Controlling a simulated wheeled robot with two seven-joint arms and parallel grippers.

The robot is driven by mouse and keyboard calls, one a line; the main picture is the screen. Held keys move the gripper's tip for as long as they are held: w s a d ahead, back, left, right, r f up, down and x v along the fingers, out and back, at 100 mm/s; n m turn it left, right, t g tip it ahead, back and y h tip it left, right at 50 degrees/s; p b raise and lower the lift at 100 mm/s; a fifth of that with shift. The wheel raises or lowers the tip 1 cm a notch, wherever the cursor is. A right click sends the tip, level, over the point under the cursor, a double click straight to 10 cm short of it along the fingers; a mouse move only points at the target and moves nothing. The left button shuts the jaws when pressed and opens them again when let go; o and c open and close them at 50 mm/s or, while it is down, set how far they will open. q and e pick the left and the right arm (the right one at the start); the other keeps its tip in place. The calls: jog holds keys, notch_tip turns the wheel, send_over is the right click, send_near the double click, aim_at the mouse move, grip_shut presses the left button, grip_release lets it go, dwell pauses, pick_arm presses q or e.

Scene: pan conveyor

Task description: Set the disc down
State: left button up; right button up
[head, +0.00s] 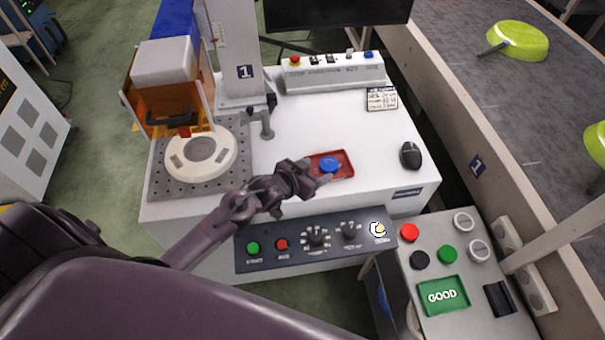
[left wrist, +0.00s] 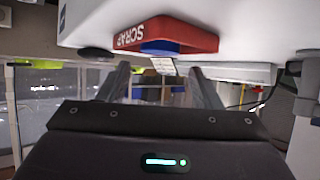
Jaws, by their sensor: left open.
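A blue disc (head: 329,165) is at the small red tray (head: 346,158) on the white bench top. In the left wrist view, which looks upside down, the red tray (left wrist: 192,36) carries the word SCRAP and the blue disc (left wrist: 160,48) shows at its rim. My left gripper (head: 319,173) is at the tray's left front side, close to the disc. In the left wrist view its fingers (left wrist: 162,85) are spread apart with nothing clamped between them. Whether a finger touches the disc cannot be told. My right gripper is out of view.
A black mouse (head: 410,155) lies right of the red tray. A round white fixture (head: 201,155) stands left, and a conveyor (head: 520,90) with green pans runs along the right.

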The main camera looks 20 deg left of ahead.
pick_arm(q)
jog(key=v, duration=0.6)
dwell(0.5)
